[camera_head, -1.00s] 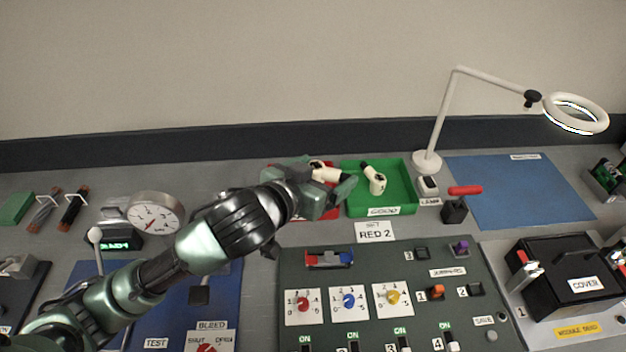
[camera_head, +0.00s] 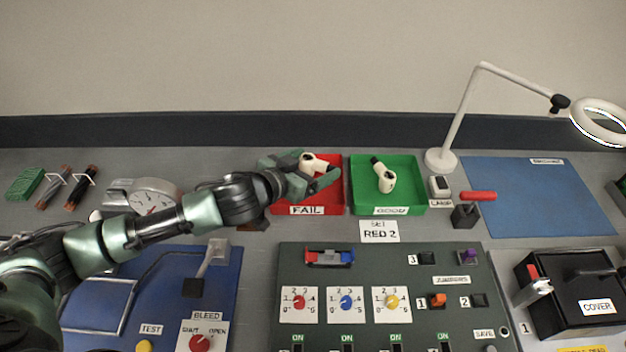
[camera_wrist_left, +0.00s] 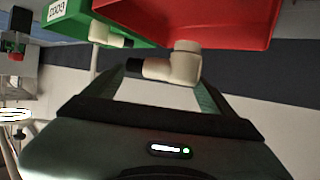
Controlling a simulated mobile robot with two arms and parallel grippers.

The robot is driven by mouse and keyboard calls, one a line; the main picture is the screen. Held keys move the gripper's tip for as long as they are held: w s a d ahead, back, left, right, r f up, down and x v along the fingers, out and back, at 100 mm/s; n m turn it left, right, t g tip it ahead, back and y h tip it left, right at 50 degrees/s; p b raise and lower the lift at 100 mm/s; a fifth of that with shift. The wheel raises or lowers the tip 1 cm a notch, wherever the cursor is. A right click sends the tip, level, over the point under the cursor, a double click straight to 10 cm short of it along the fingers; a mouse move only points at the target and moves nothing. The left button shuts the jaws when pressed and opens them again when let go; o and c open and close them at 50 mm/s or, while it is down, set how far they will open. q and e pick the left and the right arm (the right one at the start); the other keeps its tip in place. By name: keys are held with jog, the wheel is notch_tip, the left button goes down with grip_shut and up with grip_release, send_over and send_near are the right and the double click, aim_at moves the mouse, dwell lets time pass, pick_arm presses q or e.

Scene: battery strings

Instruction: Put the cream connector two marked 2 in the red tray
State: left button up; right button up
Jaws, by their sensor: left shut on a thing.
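My left gripper (camera_head: 312,181) is shut on a cream connector (camera_head: 312,163) over the red tray (camera_head: 331,202), which is labelled FAIL. In the left wrist view the connector (camera_wrist_left: 183,66) sits between the fingertips, with a dark end to the left, and the red tray (camera_wrist_left: 225,22) is just beyond it. No number can be read on it. Another cream connector (camera_head: 384,176) lies in the green tray (camera_head: 410,209), labelled GOOD. My right gripper is out of view.
A control panel (camera_head: 370,273) with dials stands in front of the trays. A magnifier lamp (camera_head: 441,160), a small LAMP switch (camera_head: 440,187) and a red-handled lever (camera_head: 466,212) stand to the right. A blue mat (camera_head: 540,200) at the right is bare.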

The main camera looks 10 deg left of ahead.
pick_arm(q)
jog(key=shift+f, duration=0.8)
notch_tip(320, 180, down, 4)
jog(key=shift+f, duration=0.1)
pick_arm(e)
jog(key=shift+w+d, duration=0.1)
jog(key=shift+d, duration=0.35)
pick_arm(q)
jog(key=shift+f, duration=0.1)
jog(key=o, duration=1.4)
jog(key=shift+c, duration=0.2)
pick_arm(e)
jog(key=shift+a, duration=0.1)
